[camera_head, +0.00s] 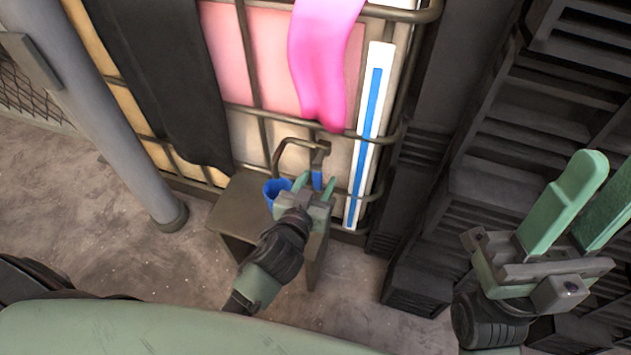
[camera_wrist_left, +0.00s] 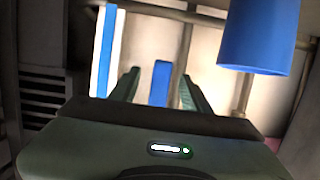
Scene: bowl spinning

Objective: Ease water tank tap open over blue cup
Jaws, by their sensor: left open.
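The water tank (camera_head: 272,60) is a pale container in a metal cage. Its tap (camera_head: 320,152) has a bent pipe and a blue handle (camera_head: 317,180). The blue cup (camera_head: 272,188) stands just left of the handle on a small brown stand; it also shows at the upper right of the left wrist view (camera_wrist_left: 260,38). My left gripper (camera_head: 315,181) is open, its fingers on either side of the handle, which also appears between them in the left wrist view (camera_wrist_left: 160,84). Contact cannot be told. My right gripper (camera_head: 585,195) is open and empty at the right.
The brown stand (camera_head: 232,212) sits before the tank. A white strip with a blue line (camera_head: 370,130) runs down the tank front. Pink cloth (camera_head: 318,60) and dark cloth (camera_head: 170,80) hang over the cage. A grey post (camera_head: 110,120) stands left; dark crates (camera_head: 500,190) stand right.

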